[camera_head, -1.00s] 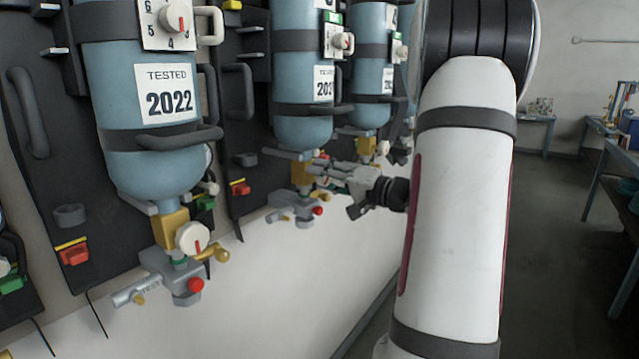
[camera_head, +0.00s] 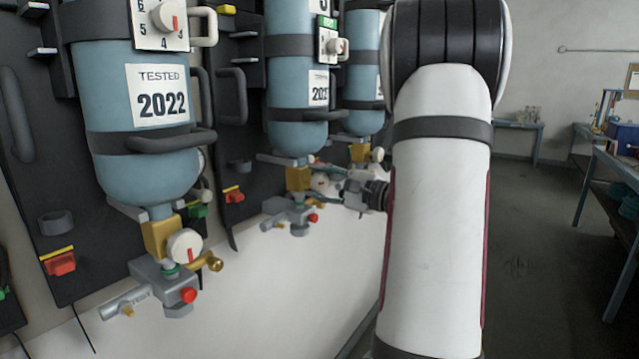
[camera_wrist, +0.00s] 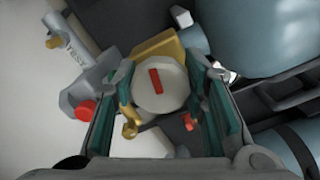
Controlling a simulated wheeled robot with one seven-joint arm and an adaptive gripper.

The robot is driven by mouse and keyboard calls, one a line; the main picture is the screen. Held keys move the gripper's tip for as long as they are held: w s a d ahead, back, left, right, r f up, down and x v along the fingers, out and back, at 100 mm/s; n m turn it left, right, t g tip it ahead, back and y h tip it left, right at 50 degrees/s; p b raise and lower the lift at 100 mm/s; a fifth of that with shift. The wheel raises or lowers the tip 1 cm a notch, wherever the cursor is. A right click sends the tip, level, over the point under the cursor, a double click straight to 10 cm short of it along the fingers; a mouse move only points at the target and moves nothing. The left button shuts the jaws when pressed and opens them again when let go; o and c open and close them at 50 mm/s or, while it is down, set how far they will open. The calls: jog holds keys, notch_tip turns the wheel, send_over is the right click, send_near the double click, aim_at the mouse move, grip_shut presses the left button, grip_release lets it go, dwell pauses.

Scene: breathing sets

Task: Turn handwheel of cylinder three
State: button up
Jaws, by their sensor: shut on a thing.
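Blue-grey cylinders hang in a row on the left in the head view: a near one (camera_head: 140,170), a middle one (camera_head: 296,135) and a farther one (camera_head: 360,115). My gripper (camera_head: 325,186) is at the valve below the middle one, partly hidden by distance and my arm. In the wrist view my gripper (camera_wrist: 160,82) has its teal-padded fingers on both sides of a white handwheel (camera_wrist: 172,97) and is shut on it. The wheel's red mark stands nearly upright, slightly tilted. The cylinder's number cannot be read.
A brass fitting (camera_wrist: 130,126), a red knob (camera_wrist: 86,110) and a grey valve body marked TEST (camera_wrist: 72,50) lie close beside the fingers. The near valve (camera_head: 165,275) juts out at left. Open floor and tables (camera_head: 600,170) are at right.

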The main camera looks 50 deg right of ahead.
jog(key=m+p, duration=0.1)
jog(key=m, duration=0.5)
jog(key=shift+s+d+m+p, duration=0.1)
jog(key=shift+m+p, duration=0.2)
jog(key=m+p, duration=0.2)
jog(key=m, duration=0.4)
jog(key=shift+d+p, duration=0.1)
jog(key=shift+p, duration=0.2)
jog(key=m+p, duration=0.3)
jog(key=m, duration=0.3)
jog(key=shift+m, duration=0.4)
jog(key=m+p, duration=0.1)
jog(key=m, duration=0.2)
jog(key=shift+m+p, duration=0.3)
jog(key=shift+p, duration=0.05)
jog(key=m+p, duration=0.1)
jog(key=m, duration=0.2)
jog(key=shift+d+m+p, duration=0.1)
jog(key=shift+m+p, duration=0.2)
jog(key=shift+p, duration=0.05)
jog(key=m+p, duration=0.1)
jog(key=m, duration=0.2)
jog(key=m+p, duration=0.1)
jog(key=m, duration=0.2)
jog(key=shift+f+m, duration=0.2)
jog(key=shift+m, duration=0.1)
jog(key=m, duration=0.6)
jog(key=shift+m, duration=6.1)
